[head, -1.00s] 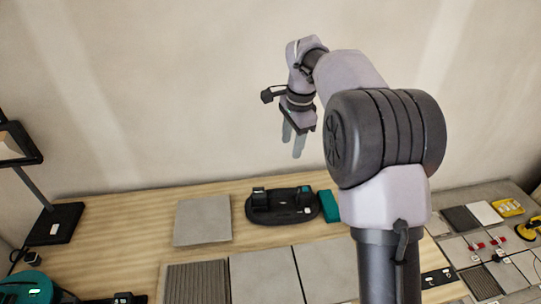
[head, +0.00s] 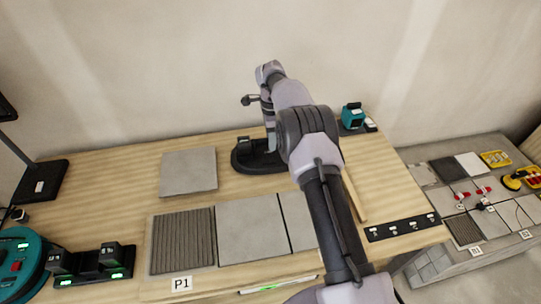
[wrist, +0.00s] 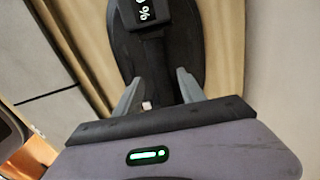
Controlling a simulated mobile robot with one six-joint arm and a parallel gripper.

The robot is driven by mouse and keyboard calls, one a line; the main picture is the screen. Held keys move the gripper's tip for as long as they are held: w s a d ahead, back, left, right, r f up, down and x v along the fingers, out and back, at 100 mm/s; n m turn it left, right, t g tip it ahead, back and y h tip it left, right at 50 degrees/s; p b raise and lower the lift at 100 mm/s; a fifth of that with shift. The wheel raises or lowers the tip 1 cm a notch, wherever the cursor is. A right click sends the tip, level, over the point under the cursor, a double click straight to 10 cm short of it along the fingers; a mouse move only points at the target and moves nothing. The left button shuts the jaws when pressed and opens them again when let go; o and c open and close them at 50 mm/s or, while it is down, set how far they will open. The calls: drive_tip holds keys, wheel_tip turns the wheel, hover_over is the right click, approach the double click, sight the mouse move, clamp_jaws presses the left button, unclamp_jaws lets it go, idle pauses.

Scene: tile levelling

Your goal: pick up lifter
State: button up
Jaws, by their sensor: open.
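The lifter (head: 243,158) is a black oval pad with raised posts, lying on the wooden bench top behind the large tiles. In the head view, my arm hides its right part. In the wrist view, the lifter (wrist: 198,42) shows a small display with a % sign, and a dark bar runs from it toward my gripper. My gripper (wrist: 158,92) is open, with one grey finger on each side of that bar. It also shows in the head view (head: 270,142), pointing down at the lifter. I cannot tell whether the fingers touch the bar.
A loose grey tile (head: 188,171) lies left of the lifter. A ribbed tile (head: 183,240) and plain tiles (head: 250,228) lie in front. A teal device (head: 352,116) stands behind right. A black labelled strip (head: 402,227) lies at right. A lower side bench holds several small items.

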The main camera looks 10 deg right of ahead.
wheel_tip(320, 180, down, 4)
drive_tip(key=shift+w+f+b, duration=0.1)
drive_tip(key=shift+b, duration=0.55)
drive_tip(key=shift+f+b, duration=0.3)
drive_tip(key=shift+r, duration=0.1)
clamp_jaws()
